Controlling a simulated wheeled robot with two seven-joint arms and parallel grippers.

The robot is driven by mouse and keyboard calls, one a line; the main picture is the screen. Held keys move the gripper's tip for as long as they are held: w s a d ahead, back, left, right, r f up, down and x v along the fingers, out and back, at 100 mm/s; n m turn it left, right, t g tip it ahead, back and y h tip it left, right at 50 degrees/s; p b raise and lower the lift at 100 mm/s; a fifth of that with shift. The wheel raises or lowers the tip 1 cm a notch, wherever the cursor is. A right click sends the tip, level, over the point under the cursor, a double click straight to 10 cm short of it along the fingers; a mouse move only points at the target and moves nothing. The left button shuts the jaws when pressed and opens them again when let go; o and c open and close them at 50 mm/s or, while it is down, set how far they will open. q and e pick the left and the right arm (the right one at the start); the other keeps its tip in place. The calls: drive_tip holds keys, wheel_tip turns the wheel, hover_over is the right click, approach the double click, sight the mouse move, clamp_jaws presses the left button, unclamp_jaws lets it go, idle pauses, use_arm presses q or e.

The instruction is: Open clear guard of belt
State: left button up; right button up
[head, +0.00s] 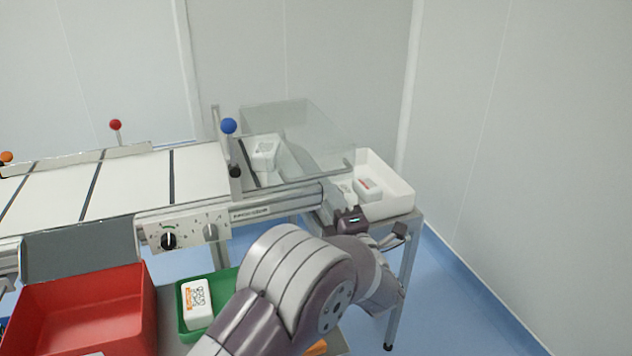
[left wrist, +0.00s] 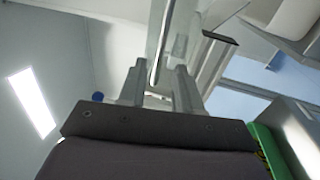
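The clear guard (head: 310,130) is a transparent cover over the right end of the belt (head: 205,165). A metal bar (head: 320,168) runs along its near side. My left gripper (head: 344,192) is at the near right end of the guard, just below this bar. In the left wrist view the two fingers of my left gripper (left wrist: 157,88) stand apart, with a thin edge of the clear guard (left wrist: 158,45) showing between and beyond them. I cannot tell whether they touch it. My right gripper is not in view.
A white bin (head: 398,203) with a white bottle stands at the belt's end. A blue-knobbed post (head: 229,127) is left of the guard. A control panel (head: 188,233) is on the belt's front. A red bin (head: 80,310) and a green tray (head: 228,282) are in front.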

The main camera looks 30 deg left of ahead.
sight(320, 177)
use_arm(q)
drive_tip(key=x, duration=0.8)
drive_tip(key=shift+w+a, duration=0.15)
drive_tip(key=shift+w, duration=0.15)
clamp_jaws()
